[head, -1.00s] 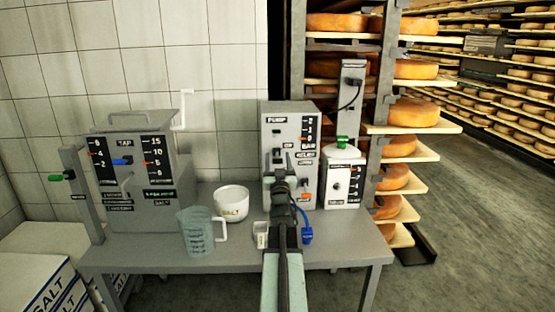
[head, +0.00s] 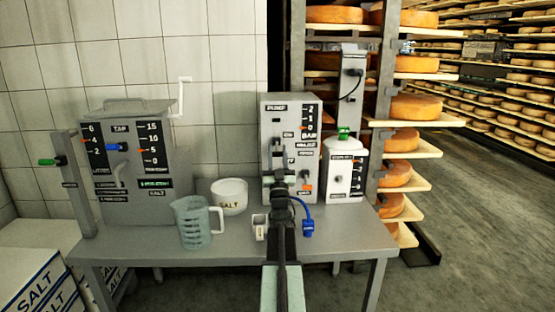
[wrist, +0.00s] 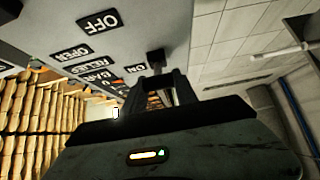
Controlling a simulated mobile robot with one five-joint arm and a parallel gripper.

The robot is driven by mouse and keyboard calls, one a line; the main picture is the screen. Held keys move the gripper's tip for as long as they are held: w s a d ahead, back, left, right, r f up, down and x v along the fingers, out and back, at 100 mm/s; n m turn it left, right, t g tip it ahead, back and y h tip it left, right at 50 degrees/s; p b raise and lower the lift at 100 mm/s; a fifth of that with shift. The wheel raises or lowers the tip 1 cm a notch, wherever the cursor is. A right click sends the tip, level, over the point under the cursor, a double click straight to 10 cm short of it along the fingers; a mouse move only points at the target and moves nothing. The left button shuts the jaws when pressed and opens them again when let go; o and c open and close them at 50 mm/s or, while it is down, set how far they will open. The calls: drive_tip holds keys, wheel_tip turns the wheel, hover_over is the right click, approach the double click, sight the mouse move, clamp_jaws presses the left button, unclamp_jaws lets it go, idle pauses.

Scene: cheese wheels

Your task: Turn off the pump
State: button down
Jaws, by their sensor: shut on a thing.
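The pump (head: 290,125) is a grey upright box at the back of the table in the head view, with a scale and small orange markers on its front. My arm reaches up to it, and my gripper (head: 279,178) hides part of its lower front. A dark switch knob (wrist: 155,57) sticks out beside the ON label. My gripper (wrist: 158,78) is shut on this knob; the exact contact is partly hidden by the fingers.
A white canister (head: 343,170) stands right of the pump. A measuring jug (head: 193,222), a salt bowl (head: 229,197) and the tap machine (head: 150,190) stand left. Cheese shelves (head: 415,150) are at right.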

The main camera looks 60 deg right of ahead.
drive_tip(key=c, duration=1)
unclamp_jaws()
drive_tip(key=shift+o, duration=0.2)
drive_tip(key=b+v, duration=0.5)
drive_tip(key=v, duration=0.2)
drive_tip(key=shift+a+f, duration=0.25)
drive_tip(key=shift+f, duration=0.05)
drive_tip(key=shift+s, duration=0.15)
